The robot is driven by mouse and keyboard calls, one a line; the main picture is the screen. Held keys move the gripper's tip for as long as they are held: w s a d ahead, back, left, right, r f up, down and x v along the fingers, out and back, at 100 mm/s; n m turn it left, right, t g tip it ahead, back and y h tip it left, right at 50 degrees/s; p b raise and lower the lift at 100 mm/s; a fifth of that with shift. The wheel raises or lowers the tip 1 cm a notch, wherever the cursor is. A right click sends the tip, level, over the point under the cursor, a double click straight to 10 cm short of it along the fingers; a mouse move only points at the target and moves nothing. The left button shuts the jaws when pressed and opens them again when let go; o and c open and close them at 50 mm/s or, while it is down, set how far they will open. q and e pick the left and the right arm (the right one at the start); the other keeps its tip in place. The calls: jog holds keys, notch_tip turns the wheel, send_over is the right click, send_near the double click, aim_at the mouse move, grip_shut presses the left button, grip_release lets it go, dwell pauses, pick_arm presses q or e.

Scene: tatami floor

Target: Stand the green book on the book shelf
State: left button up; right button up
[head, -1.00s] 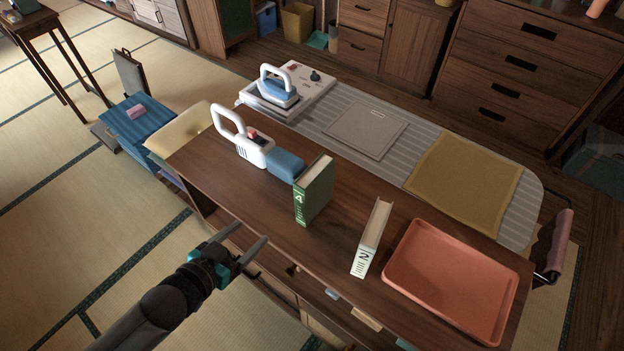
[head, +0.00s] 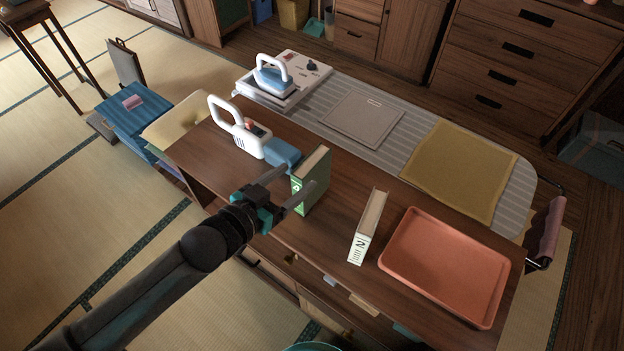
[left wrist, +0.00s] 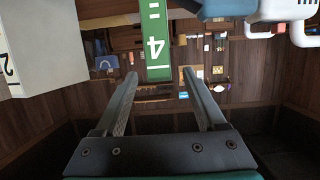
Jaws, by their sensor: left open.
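The green book (head: 318,172), marked 4 on its spine, stands upright on the brown wooden top (head: 335,225). My left gripper (head: 298,177) is open at its spine side, one finger on each side of it in the picture. In the left wrist view the green spine (left wrist: 154,45) shows between and beyond the open fingertips (left wrist: 160,73). I cannot tell whether the fingers touch it. Book ends or colored tabs show below the front edge of the wooden top, but I cannot tell whether that is the book shelf. My right gripper is not in view.
A white book (head: 368,228) marked 2 stands right of the green one. A blue block (head: 282,153) and a white-handled device (head: 245,138) are close behind left. An orange tray (head: 447,265) lies at right. Bare wood lies between the two books.

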aim_at(312, 165)
pick_arm(q)
jog(key=shift+x, duration=3.5)
jog(key=shift+d, duration=0.1)
jog(key=shift+c, duration=0.2)
grip_shut()
jog(key=shift+r, duration=0.1)
